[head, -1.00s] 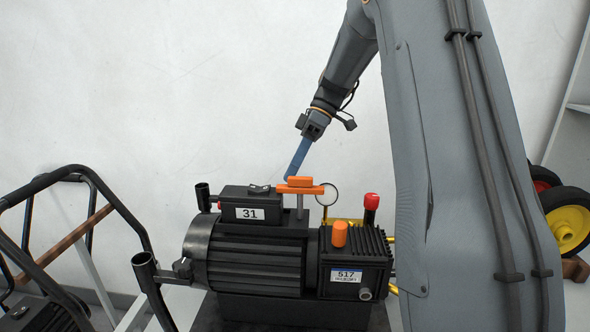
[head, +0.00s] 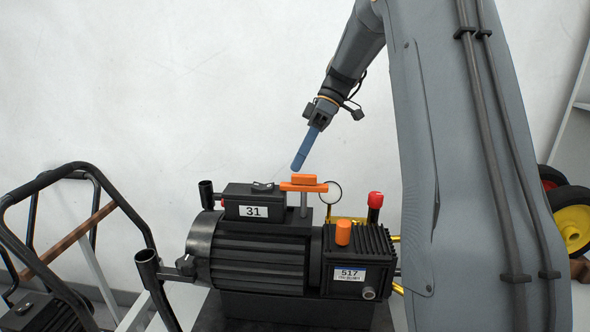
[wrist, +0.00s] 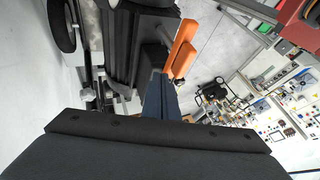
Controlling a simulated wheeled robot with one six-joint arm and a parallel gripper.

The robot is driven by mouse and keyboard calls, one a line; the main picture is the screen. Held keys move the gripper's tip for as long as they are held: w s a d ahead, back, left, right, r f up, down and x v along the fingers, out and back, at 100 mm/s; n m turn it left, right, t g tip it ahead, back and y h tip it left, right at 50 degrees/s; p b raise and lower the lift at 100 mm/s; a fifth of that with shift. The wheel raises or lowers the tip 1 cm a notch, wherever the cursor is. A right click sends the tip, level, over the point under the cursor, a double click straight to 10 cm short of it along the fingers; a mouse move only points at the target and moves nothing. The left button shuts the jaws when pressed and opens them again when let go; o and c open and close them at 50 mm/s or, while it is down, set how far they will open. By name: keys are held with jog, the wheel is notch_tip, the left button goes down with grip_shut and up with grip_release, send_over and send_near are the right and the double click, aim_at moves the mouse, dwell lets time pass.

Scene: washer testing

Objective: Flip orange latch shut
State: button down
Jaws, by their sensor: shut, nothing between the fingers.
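The orange latch (head: 304,184) sits on top of the black pump, above a grey post, with a small orange block on a flat orange bar. It also shows in the wrist view (wrist: 181,50), just beyond the fingers. My gripper (head: 297,168) has blue fingers that are shut and empty. In the head view the fingertips show just above the latch, slightly to its left; whether they touch it cannot be told. The fingers also show in the wrist view (wrist: 158,92).
The black pump (head: 255,255) carries a "31" box (head: 250,203), an orange cap (head: 343,232) and a red-topped knob (head: 375,200). A black-framed cart (head: 75,170) stands at the left. The white wall behind is bare.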

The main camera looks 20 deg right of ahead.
jog(key=b+v, duration=0.1)
jog(key=v, duration=0.4)
jog(key=shift+d+r, duration=0.15)
dwell(0.3)
